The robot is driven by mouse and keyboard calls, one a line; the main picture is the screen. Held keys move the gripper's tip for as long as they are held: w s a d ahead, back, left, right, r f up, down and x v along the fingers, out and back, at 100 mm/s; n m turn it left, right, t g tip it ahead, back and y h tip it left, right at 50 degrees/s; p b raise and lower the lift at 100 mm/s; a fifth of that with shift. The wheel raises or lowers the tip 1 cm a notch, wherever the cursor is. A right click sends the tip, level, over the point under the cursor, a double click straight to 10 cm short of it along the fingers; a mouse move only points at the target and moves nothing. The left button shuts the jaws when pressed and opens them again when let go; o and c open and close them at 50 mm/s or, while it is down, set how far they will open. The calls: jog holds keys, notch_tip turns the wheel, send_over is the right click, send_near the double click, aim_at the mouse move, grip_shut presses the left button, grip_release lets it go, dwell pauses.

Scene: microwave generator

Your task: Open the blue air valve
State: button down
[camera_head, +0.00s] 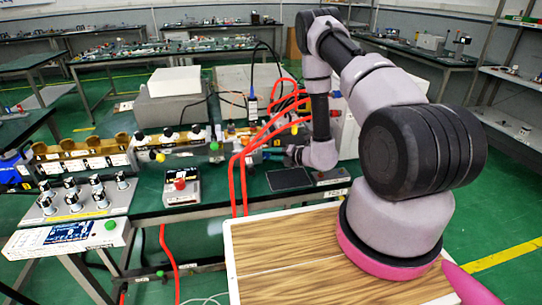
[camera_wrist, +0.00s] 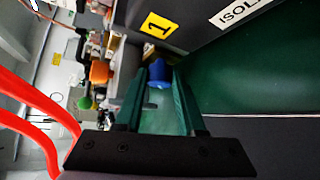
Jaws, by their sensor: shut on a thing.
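The blue air valve (camera_wrist: 158,72) shows in the wrist view as a blue knob between the tips of my two green fingers. My gripper (camera_wrist: 161,84) is shut on it. In the head view my gripper (camera_head: 284,153) is at the end of my arm, low over the bench behind the red hoses. The valve is too small and too hidden there to make out clearly.
Red hoses (camera_head: 243,160) loop close to the left of my gripper, and one shows large in the wrist view (camera_wrist: 35,97). An orange knob (camera_wrist: 99,72) and a green knob (camera_wrist: 85,103) lie left of the fingers. A red-button box (camera_head: 181,187) stands on the bench.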

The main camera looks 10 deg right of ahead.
jog(key=shift+a+r+n+g+h, duration=0.2)
jog(key=shift+n+h, duration=0.2)
jog(key=shift+h, duration=0.15)
jog(key=shift+a+r+n+g+h, duration=0.1)
jog(key=shift+n+g+h, duration=0.1)
jog(key=shift+n+h, duration=0.3)
jog(key=shift+d+h, duration=0.1)
jog(key=shift+h, duration=0.45)
jog(key=c, duration=0.5)
grip_release()
